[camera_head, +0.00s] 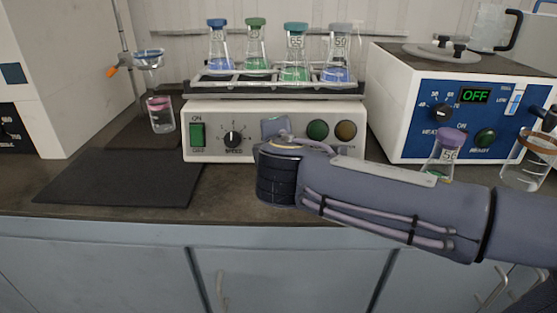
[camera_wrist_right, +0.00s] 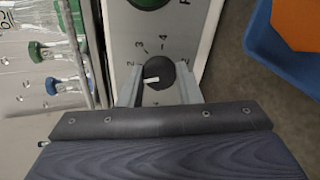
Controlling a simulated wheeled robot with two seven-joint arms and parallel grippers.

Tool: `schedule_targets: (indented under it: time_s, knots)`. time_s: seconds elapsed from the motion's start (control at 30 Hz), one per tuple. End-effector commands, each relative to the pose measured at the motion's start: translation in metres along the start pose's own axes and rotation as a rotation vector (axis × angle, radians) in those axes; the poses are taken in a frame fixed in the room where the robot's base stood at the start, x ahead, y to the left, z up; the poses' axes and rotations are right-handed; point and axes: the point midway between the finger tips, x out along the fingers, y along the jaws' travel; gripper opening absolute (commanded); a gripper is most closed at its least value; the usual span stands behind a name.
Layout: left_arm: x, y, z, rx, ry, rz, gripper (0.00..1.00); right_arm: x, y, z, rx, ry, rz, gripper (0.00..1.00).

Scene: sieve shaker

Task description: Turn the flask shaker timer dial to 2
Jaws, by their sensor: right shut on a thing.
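The flask shaker (camera_head: 216,154) stands on the bench in the head view, with several capped flasks in its rack. Its speed dial (camera_head: 233,138) and green switch (camera_head: 197,134) are in view. My right arm covers the timer dial there. In the right wrist view, the black timer dial (camera_wrist_right: 163,76) sits between the fingers of my right gripper (camera_wrist_right: 157,90), which is shut on it. Its white mark points left and slightly down in that picture. The printed 2, 3 and 4 lie around its left and upper side. My left gripper is not in view.
A white heating bath (camera_head: 400,130) reading OFF stands at the right. A purple-capped flask (camera_head: 446,150) and a glass beaker (camera_head: 528,162) are in front of it. A dark mat (camera_head: 110,185) lies at the left. A funnel over a beaker (camera_head: 160,113) stands behind it.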

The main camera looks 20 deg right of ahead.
Motion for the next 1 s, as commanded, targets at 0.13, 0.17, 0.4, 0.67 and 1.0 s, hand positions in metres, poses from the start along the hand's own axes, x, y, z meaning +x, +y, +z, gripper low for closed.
schedule_targets:
  time_s: [0.13,0.17,0.4,0.67,1.0]
  knots:
    - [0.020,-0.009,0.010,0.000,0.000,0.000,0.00,0.002,-0.006,-0.001,0.117,-0.005,0.005,0.08]
    - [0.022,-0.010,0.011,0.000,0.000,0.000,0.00,0.002,-0.005,-0.001,0.137,-0.005,0.006,0.08]
    - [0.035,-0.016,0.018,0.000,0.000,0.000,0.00,0.001,-0.003,-0.001,0.265,-0.011,0.010,0.08]
    - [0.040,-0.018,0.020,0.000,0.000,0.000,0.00,0.001,-0.002,-0.001,0.328,-0.013,0.011,0.08]
    - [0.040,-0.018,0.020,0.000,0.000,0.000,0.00,0.000,-0.001,0.000,0.336,-0.014,0.010,0.08]
